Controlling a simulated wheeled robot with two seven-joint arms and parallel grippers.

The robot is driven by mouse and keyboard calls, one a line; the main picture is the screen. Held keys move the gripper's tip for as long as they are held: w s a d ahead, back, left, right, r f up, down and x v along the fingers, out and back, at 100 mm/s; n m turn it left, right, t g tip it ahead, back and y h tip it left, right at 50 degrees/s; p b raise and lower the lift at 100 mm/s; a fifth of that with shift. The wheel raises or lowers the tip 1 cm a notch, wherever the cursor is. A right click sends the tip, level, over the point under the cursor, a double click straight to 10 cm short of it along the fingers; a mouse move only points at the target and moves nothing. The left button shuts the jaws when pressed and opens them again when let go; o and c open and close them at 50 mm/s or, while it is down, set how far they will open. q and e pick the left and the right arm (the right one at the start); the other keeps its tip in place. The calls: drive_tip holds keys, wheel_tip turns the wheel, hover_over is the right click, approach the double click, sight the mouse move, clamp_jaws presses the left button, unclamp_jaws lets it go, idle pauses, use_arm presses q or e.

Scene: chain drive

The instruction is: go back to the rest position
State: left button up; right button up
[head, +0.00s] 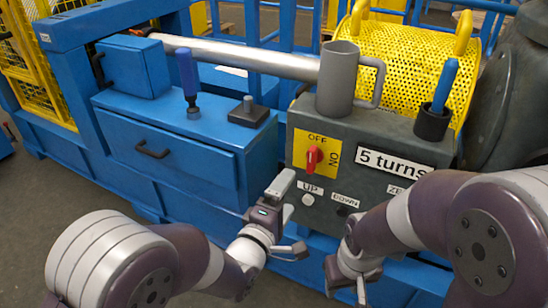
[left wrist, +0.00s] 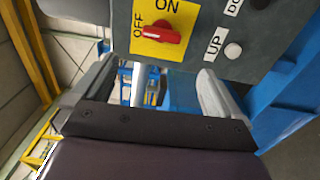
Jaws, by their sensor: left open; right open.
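My left gripper (head: 288,218) is open and empty in front of the grey control box (head: 372,140), low and left of its labelled front. In the left wrist view its two fingers (left wrist: 155,92) are spread apart with nothing between them. The red switch (head: 313,158) on its yellow plate and the white UP button (head: 308,199) are close by; both also show in the left wrist view. My right gripper (head: 347,284) is open, pointing down in front of the blue frame below the box. Nothing shows between its fingers.
A grey mug (head: 339,80) and a blue-handled tool in a black holder (head: 432,122) stand on the box. A blue cabinet (head: 170,140) with a drawer is at left, with a blue-handled lever (head: 187,80). A yellow perforated guard (head: 405,55) is behind. Floor is clear at lower left.

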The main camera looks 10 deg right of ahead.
use_arm(q)
drive_tip(key=s+a+f+m+g+y, duration=0.2)
drive_tip(key=f+m+g, duration=0.1)
drive_tip(key=f+m, duration=0.15)
drive_tip(key=s+a+f+m+g+y, duration=0.2)
drive_tip(key=f+m+g, duration=0.15)
drive_tip(key=f, duration=0.25)
drive_tip(key=s+a+m+g+y, duration=0.2)
drive_tip(key=s+a+g+y, duration=0.3)
drive_tip(key=a, duration=0.7)
drive_tip(key=s+a+m+g+y, duration=0.1)
drive_tip(key=s+a+g, duration=0.1)
drive_tip(key=s+a, duration=0.75)
wheel_tip(320, 180, up, 34)
drive_tip(key=w+a+p, duration=0.1)
drive_tip(key=w+p, duration=0.1)
drive_tip(key=p, duration=3.1)
drive_tip(key=shift+w+a+f+m, duration=0.2)
drive_tip(key=shift+w+m, duration=0.1)
drive_tip(key=shift+w, duration=0.05)
